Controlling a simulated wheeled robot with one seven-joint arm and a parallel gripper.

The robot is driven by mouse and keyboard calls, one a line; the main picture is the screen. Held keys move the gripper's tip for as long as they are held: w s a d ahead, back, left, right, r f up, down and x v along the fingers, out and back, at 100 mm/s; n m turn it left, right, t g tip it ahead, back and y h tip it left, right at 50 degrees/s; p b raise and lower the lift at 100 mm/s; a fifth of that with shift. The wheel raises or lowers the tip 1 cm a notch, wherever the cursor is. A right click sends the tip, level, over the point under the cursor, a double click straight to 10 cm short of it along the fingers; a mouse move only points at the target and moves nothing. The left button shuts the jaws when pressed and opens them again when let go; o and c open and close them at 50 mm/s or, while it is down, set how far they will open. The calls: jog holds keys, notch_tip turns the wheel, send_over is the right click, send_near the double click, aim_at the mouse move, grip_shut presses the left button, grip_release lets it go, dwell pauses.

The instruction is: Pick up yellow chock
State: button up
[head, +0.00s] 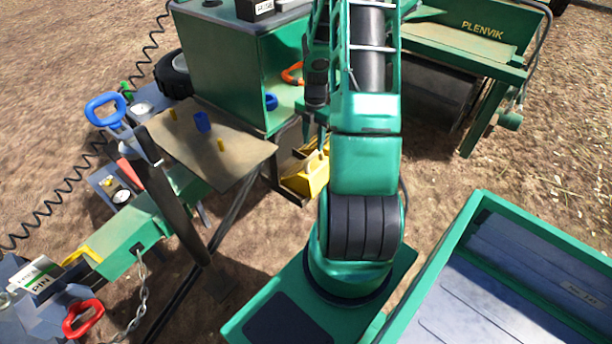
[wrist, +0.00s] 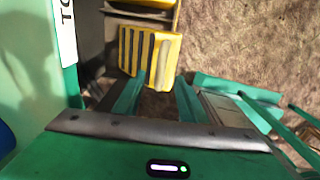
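The yellow chock (head: 314,174) sits in a dark holder low beside the green cabinet in the head view, partly hidden by my arm. In the wrist view a yellow chock (wrist: 148,52) with a ribbed grey-and-yellow face lies just beyond my fingertips. My gripper (wrist: 160,92) has its two green fingers spread with a gap between them and nothing held. Whether a fingertip touches the chock's near edge I cannot tell. The gripper's fingers cannot be made out in the head view.
A second yellow piece (wrist: 158,3) shows at the top of the wrist view. The green cabinet (head: 225,75) and a tan plate (head: 205,150) with pegs stand left of my arm. A green-rimmed bin (head: 462,222) is at lower right. Bare ground lies between.

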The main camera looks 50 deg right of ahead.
aim_at(312, 155)
jog(key=shift+f, duration=4.05)
grip_shut()
jog(key=shift+w+r, duration=0.1)
jog(key=shift+w, duration=0.05)
